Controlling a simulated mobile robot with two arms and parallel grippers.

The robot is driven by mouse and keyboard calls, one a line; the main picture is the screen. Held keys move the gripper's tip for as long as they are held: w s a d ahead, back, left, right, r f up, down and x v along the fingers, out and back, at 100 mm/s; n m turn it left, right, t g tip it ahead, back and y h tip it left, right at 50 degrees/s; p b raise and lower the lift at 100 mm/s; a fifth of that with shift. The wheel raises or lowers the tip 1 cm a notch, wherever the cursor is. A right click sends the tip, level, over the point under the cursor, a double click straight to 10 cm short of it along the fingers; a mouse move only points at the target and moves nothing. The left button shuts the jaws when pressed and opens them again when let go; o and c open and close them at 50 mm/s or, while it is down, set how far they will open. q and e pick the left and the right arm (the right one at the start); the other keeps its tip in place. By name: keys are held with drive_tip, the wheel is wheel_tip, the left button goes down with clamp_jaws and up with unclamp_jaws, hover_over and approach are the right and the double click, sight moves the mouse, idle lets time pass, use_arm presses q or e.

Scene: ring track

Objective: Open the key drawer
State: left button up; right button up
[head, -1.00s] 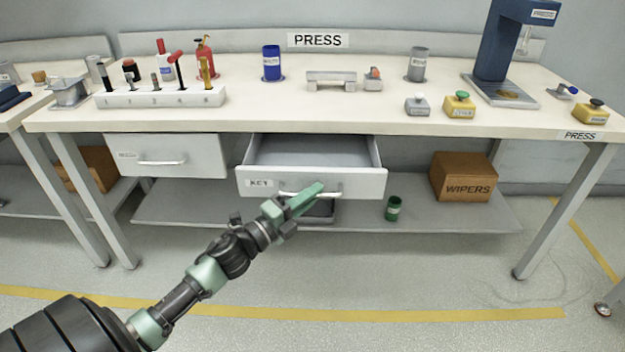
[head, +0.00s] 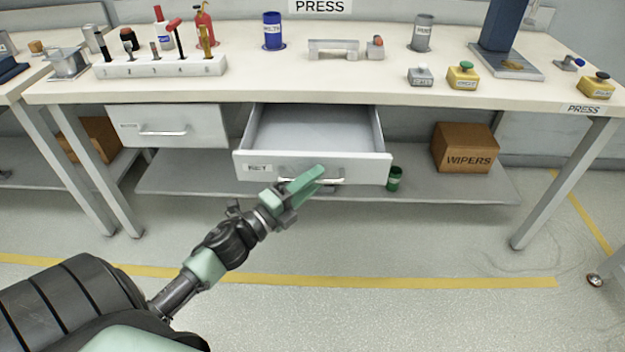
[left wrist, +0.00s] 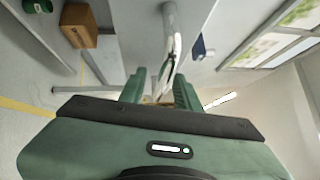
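The key drawer (head: 345,168) is a light grey drawer under the bench, pulled out with its empty-looking inside showing. My right gripper is not in view.
A second drawer (head: 165,128) to the left is shut. The bench top (head: 300,88) holds a tool rack, cups and buttons. Below, a green cup (head: 394,180) and a wipers box (head: 465,148) stand on the lower shelf (head: 440,188). The floor in front is clear.

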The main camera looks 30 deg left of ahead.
use_arm(q)
drive_tip(key=v, duration=0.8)
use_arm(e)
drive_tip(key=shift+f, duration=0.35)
use_arm(q)
drive_tip(key=shift+w, duration=0.1)
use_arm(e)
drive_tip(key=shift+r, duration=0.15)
